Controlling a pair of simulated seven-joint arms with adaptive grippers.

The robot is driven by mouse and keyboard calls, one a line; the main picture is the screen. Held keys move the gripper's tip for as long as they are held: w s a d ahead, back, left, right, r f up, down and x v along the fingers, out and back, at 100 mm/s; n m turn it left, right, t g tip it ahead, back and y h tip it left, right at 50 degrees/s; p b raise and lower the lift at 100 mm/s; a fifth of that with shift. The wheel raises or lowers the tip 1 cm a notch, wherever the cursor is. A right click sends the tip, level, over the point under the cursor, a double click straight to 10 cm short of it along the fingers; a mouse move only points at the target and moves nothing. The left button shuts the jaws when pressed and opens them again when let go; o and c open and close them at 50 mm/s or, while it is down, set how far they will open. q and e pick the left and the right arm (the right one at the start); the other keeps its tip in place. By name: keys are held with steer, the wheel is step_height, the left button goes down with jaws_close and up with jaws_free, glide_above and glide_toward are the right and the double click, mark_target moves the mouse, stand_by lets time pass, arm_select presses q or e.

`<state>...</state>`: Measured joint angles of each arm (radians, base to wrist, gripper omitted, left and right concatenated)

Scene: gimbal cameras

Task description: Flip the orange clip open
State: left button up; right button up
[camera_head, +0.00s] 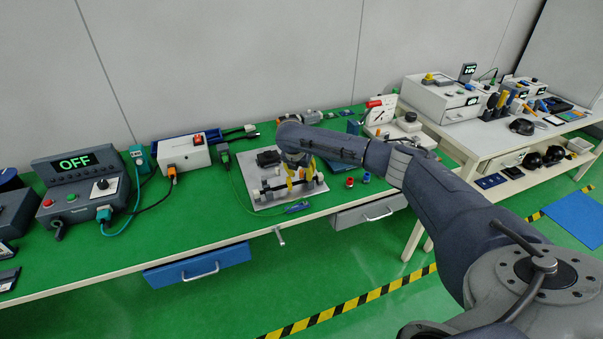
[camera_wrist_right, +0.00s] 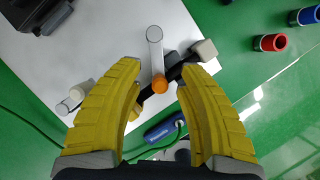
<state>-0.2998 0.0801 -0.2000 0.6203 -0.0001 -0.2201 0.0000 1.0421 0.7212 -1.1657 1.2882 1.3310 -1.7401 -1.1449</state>
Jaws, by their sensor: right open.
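A small orange rounded piece (camera_wrist_right: 159,85) sits at the near end of a pale grey lever (camera_wrist_right: 155,50) in the right wrist view; I take it for the orange clip. It lies by a black bar (camera_wrist_right: 178,72) with a grey end block, part of a fixture on a light grey plate (camera_head: 262,203). My right gripper (camera_head: 300,182) is over this fixture, with its yellow fingers apart. In the right wrist view the open fingers (camera_wrist_right: 160,68) stand left and right of the orange piece, with gaps. The clip is not clear in the head view. My left gripper is not in view.
A black block (camera_head: 268,158) is on the plate's back left. Red (camera_wrist_right: 270,42) and blue (camera_wrist_right: 305,16) caps stand right of the plate. A blue tool (camera_head: 297,208) lies at its front edge. A control box (camera_head: 82,185) reads OFF at the left. Green bench between is mostly clear.

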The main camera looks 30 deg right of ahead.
steer(key=shift+c, duration=0.4)
jaws_close()
